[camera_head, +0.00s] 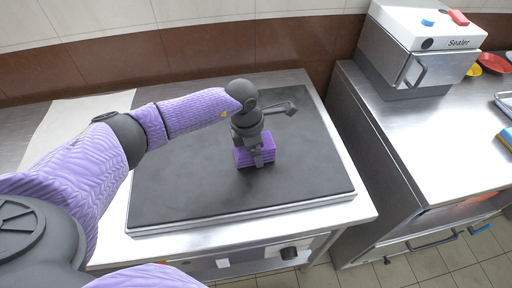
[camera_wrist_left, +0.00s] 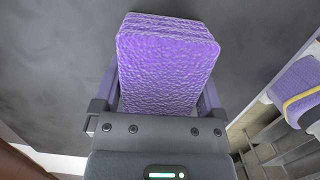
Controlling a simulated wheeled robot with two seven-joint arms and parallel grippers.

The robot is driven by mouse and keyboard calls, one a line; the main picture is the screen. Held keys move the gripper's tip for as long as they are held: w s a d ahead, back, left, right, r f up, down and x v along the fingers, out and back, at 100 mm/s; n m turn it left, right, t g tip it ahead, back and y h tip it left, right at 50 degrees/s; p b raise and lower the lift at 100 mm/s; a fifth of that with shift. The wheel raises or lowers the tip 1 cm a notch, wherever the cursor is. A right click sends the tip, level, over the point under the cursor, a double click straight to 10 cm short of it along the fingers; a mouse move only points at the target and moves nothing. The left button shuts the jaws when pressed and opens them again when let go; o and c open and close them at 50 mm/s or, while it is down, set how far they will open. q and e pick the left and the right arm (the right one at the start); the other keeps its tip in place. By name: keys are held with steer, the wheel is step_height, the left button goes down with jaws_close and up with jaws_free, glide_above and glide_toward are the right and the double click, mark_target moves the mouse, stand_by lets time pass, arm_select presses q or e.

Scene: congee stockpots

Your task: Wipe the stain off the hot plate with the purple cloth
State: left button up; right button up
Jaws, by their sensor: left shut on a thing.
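The purple cloth (camera_head: 262,151) is a folded block between the fingers of my left gripper (camera_head: 256,157), over the middle of the dark hot plate (camera_head: 190,180). In the left wrist view the cloth (camera_wrist_left: 168,65) fills the space between the two fingers, and the grey plate surface (camera_wrist_left: 60,60) lies behind it. My left gripper is shut on the cloth. I cannot tell whether the cloth touches the plate. No clear stain shows on the visible plate; the part under the cloth and gripper is hidden. My right gripper is not in view.
A white sealer machine (camera_head: 425,45) stands on the steel counter to the right, with red and yellow dishes (camera_head: 492,63) beyond it. A gap separates the two counters. A tiled wall (camera_head: 150,50) closes off the back. The plate's front and left areas are clear.

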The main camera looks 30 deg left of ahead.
arm_select(q)
steer(key=r+p, duration=0.1)
steer(key=r, duration=0.2)
steer(key=shift+w+d+p, duration=0.15)
steer(key=shift+d+p, duration=0.05)
steer(key=shift+p, duration=0.15)
steer(key=shift+r+p, duration=0.3)
steer(key=shift+r, duration=0.05)
steer(key=shift+r+p, duration=0.55)
steer(key=shift+r, duration=0.2)
steer(key=shift+r+p, duration=1.1)
steer(key=shift+r, duration=0.4)
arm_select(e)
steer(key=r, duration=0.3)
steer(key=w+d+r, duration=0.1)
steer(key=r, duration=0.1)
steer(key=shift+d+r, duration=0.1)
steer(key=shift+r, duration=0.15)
